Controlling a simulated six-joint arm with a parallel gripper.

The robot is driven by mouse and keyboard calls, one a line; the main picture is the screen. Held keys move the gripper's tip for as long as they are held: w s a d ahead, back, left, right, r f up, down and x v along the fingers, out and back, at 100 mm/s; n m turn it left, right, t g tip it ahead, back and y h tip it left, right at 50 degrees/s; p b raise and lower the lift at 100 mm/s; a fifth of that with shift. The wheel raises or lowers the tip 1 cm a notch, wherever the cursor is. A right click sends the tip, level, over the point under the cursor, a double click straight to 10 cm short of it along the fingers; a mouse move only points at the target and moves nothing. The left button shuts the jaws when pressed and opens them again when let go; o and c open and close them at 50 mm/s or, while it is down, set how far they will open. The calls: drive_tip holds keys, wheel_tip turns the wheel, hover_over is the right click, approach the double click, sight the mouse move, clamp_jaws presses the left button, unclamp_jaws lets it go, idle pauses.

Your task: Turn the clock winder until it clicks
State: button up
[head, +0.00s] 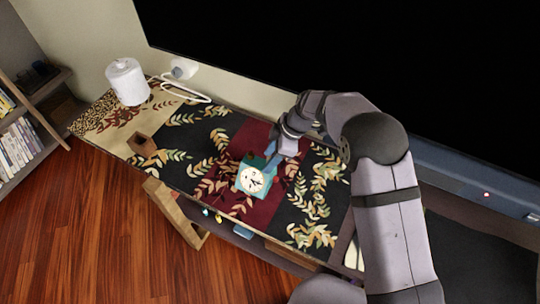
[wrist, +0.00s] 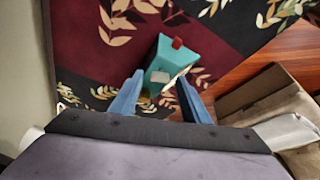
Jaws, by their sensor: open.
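The teal box-shaped clock (head: 251,180) stands on the patterned table cover, its round white face turned toward the front of the table. In the wrist view the clock (wrist: 178,58) lies just beyond my fingertips, with a red knob (wrist: 177,43) on top. A small pale patch (wrist: 160,77) shows on its near side; I cannot tell whether this is the winder. My gripper (head: 284,163) is behind the clock at its right, with its blue fingers pointing down. In the wrist view my gripper (wrist: 160,78) is open, fingers apart, with nothing clearly held between them.
A brown wooden block (head: 142,145) and a white canister (head: 128,82) stand on the table's left part. A white cable (head: 185,92) lies near the wall. A large black screen (head: 350,60) rises behind. The cover left of the clock is mostly clear.

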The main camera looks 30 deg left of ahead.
drive_tip(key=c, duration=1.1)
drive_tip(key=shift+o, duration=0.2)
drive_tip(key=shift+f+m+b, duration=0.1)
drive_tip(key=shift+m+b, duration=0.3)
